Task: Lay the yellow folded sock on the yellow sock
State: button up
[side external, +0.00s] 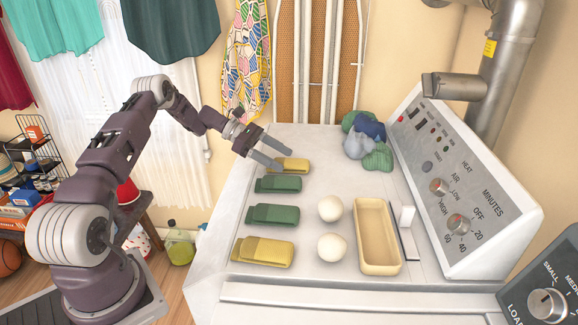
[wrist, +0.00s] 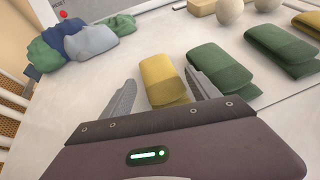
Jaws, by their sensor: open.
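My gripper (side external: 266,149) is open at the far end of a row of folded socks on the white machine top. In the wrist view my gripper (wrist: 160,92) has its fingers on either side of a yellow folded sock (wrist: 161,78), low over the top. In the side view this far yellow sock (side external: 293,164) is partly hidden by the fingers. Another yellow folded sock (side external: 264,252) lies at the near end of the row. Two green folded socks (side external: 278,184) (side external: 272,214) lie between them; they show at the right of the wrist view (wrist: 219,66).
Two white balls (side external: 331,208) (side external: 332,247) and a tan tray (side external: 377,262) lie right of the socks. A heap of blue, grey and green cloth (side external: 367,140) is at the back. The control panel (side external: 462,185) rises at the right.

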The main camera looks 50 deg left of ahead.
aim_at(284, 161)
jog(key=shift+x, duration=0.85)
jog(key=c, duration=1.4)
notch_tip(284, 161, up, 8)
jog(key=shift+r, duration=0.1)
jog(key=shift+n, duration=0.3)
jog(key=s+d, duration=0.1)
jog(key=d, duration=0.2)
jog(key=s+d, duration=0.2)
jog(key=d, duration=0.2)
jog(key=s+d+r, duration=0.1)
jog(key=d, duration=0.2)
jog(key=shift+s+d+r, duration=0.1)
jog(key=shift+s+d, duration=0.15)
jog(key=shift+s, duration=0.15)
jog(key=shift+t+y, duration=0.3)
jog(key=s+d+f, duration=0.1)
jog(key=s+d, duration=0.1)
jog(key=s, duration=0.1)
jog(key=s+d, duration=0.2)
jog(key=s+d+f, duration=0.1)
jog(key=s+d, duration=0.1)
jog(key=s, duration=0.1)
jog(key=shift+s+d+f, duration=0.35)
jog(key=shift+s+f, duration=0.05)
